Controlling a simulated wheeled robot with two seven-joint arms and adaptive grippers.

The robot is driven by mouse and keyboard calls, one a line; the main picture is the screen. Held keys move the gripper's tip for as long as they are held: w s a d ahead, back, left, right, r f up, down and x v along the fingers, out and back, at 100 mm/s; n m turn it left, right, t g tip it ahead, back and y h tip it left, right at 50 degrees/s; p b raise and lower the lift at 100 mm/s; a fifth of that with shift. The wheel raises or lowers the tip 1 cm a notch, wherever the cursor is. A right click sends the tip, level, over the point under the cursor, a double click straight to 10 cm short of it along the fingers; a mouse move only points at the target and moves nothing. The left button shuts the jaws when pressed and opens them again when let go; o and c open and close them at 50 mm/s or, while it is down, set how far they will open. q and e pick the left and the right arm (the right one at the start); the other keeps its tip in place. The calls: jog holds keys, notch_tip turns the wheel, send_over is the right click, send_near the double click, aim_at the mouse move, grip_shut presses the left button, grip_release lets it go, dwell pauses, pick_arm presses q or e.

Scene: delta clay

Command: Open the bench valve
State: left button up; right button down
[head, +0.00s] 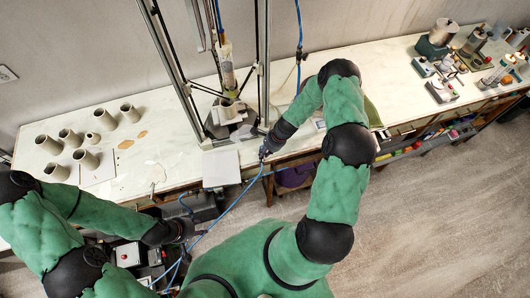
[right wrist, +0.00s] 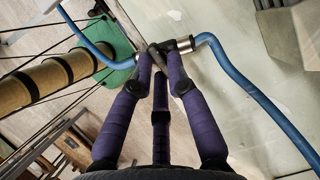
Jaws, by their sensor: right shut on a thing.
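The bench valve (right wrist: 183,45) is a small metal fitting in a blue hose, seen at the top middle of the right wrist view. Its handle is mostly hidden by my fingers. My right gripper (right wrist: 160,55) is shut on the valve at this fitting, with its purple fingers drawn together. In the head view my right gripper (head: 267,148) is at the front edge of the bench, and the valve is too small to make out there. My left gripper (head: 187,229) is low at the left, in front of the bench and away from the valve; its fingers are unclear.
The blue hose (head: 232,207) runs from the bench edge down past my left gripper. A tall delta frame (head: 262,60) stands on the white bench (head: 175,110). Several clay cups (head: 68,137) stand at the left. Motors and small devices (head: 440,35) stand at the right.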

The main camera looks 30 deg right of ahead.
jog(key=n+b, duration=0.1)
jog(key=n, duration=0.1)
jog(key=n+b, duration=0.1)
jog(key=shift+w+d+f+n+g, duration=0.1)
jog(key=shift+w+f+n+g, duration=0.05)
jog(key=shift+n+g, duration=0.2)
jog(key=n+b, duration=0.3)
jog(key=n, duration=0.1)
jog(key=shift+w+n+g+b, duration=0.1)
jog(key=shift+n+g+b, duration=0.2)
jog(key=shift+n+g, duration=0.05)
jog(key=n+b, duration=0.2)
jog(key=n, duration=0.1)
jog(key=shift+w+n+b, duration=0.1)
jog(key=shift+n+b, duration=0.2)
jog(key=shift+b, duration=0.05)
jog(key=shift+w+n+g+h+b, duration=0.1)
jog(key=shift+n+g+h+b, duration=0.3)
jog(key=shift+n+b, duration=1.1)
jog(key=shift+r+n+p, duration=0.2)
jog(key=shift+n+p, duration=0.1)
jog(key=shift+n, duration=0.2)
jog(key=c, duration=1.2)
grip_release()
